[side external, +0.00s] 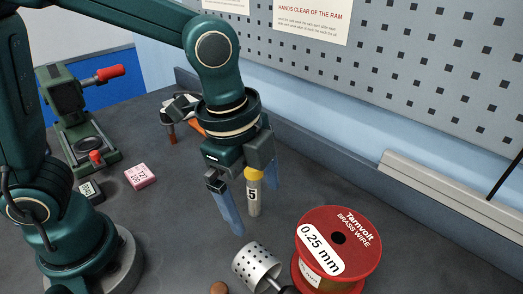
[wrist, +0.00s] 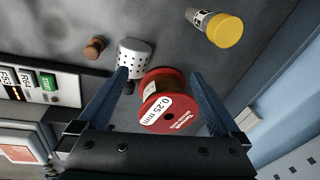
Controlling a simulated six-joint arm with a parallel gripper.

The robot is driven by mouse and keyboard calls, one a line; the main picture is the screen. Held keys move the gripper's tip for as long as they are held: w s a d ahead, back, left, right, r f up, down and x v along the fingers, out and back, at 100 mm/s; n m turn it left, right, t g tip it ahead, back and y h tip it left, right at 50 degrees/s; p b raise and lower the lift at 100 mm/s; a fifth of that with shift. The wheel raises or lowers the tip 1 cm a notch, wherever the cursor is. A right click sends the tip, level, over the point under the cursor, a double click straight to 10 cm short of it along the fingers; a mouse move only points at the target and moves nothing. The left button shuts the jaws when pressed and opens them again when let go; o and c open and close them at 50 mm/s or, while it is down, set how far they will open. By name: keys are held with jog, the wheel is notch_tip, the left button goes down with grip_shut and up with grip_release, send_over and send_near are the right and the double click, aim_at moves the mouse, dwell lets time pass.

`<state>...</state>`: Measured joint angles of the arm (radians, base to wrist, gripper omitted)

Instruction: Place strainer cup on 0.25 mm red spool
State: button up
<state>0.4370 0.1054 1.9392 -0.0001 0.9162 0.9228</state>
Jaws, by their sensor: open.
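The strainer cup (side external: 256,266) is a silver perforated cup with a dark handle. It stands on the bench just left of the spool and also shows in the wrist view (wrist: 136,58). The 0.25 mm red spool (side external: 340,240) lies flat with its labelled face up and nothing on it; it also shows in the wrist view (wrist: 168,103). My gripper (side external: 252,205) is open with blue fingers, above the bench and behind the cup and spool. In the wrist view its fingers (wrist: 160,85) appear to either side of the spool, with nothing visibly held.
A yellow-capped cylinder marked 5 (side external: 254,190) stands close by my fingers. A brown knob-like piece (side external: 219,288) lies left of the cup. A pink block (side external: 140,176) and a green press (side external: 80,120) are at the left. The pegboard wall (side external: 420,80) bounds the back.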

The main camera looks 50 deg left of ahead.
aim_at(261, 260)
jog(key=s+d+f, duration=0.1)
jog(key=f, duration=0.1)
jog(key=s+d+f+m+g, duration=0.1)
jog(key=f, duration=0.1)
jog(key=d+f+m, duration=0.1)
jog(key=d+f, duration=0.1)
jog(key=shift+s+g+y, duration=0.4)
jog(key=shift+f, duration=2.35)
jog(key=c, duration=1.5)
